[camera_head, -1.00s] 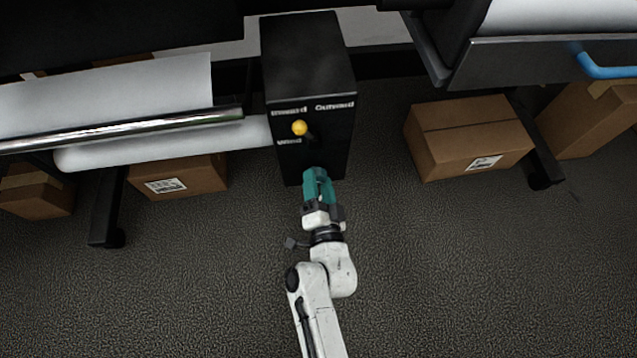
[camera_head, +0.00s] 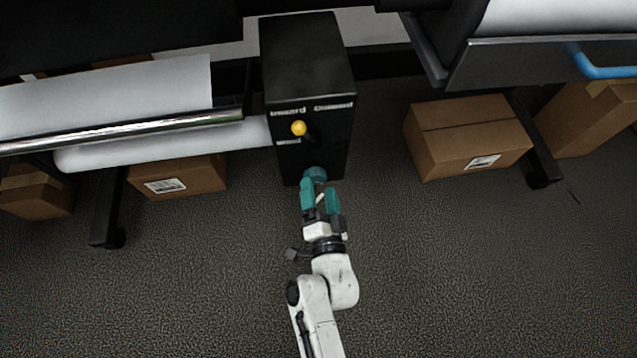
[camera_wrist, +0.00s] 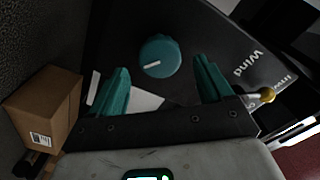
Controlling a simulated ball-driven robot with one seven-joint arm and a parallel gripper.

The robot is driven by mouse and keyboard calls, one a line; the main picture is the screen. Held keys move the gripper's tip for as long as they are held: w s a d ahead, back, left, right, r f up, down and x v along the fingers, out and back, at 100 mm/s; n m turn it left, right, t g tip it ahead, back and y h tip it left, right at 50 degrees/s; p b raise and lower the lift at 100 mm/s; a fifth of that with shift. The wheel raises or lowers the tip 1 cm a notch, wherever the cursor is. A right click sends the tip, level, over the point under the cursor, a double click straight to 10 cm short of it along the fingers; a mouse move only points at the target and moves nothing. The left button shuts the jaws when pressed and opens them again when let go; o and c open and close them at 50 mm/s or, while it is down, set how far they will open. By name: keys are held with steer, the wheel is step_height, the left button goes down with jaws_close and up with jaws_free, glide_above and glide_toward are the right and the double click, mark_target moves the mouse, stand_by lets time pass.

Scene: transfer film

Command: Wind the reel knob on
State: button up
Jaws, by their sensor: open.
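The reel knob (camera_wrist: 160,57) is a round teal dial with a white pointer line, on the front of a black box (camera_head: 308,75). In the head view the knob (camera_head: 315,174) sits low on the box front. My gripper (camera_head: 319,186) is open, just in front of the knob. In the wrist view the two teal fingers of my gripper (camera_wrist: 165,78) stand wide apart, with the knob between and beyond them. The fingers look clear of the knob. The label "Wind" shows on the box in the wrist view.
A yellow-tipped lever (camera_head: 299,128) sticks out of the box above and left of the knob. A white roll (camera_head: 160,143) lies left of the box. Cardboard boxes (camera_head: 468,135) stand on the floor to both sides. The carpet in front is clear.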

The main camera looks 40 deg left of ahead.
steer(key=p+v, duration=0.1)
steer(key=v, duration=0.7)
steer(key=shift+d, duration=0.2)
steer(key=shift+s, duration=0.1)
steer(key=w+d+f+n+g+h, duration=0.15)
steer(key=d+h, duration=0.25)
steer(key=d, duration=0.6)
steer(key=w+d+n+g+h, duration=0.1)
steer(key=w+d+g+h, duration=0.2)
steer(key=d, duration=0.6)
steer(key=s+d+r+m+g+h, duration=0.1)
steer(key=s+d+g+h, duration=0.1)
steer(key=s+d, duration=0.35)
steer(key=s+d+r+m+g+h, duration=0.1)
steer(key=s+d+g+h, duration=0.15)
steer(key=d, duration=0.65)
steer(key=s+d+r+g+h, duration=0.1)
steer(key=s+d+r+h, duration=0.1)
steer(key=s+d, duration=0.45)
step_height(320, 180, up, 37)
steer(key=d+p, duration=0.2)
steer(key=p, duration=3.4)
steer(key=shift+s+f+g, duration=0.2)
steer(key=shift+f+g, duration=0.05)
steer(key=shift+g, duration=0.15)
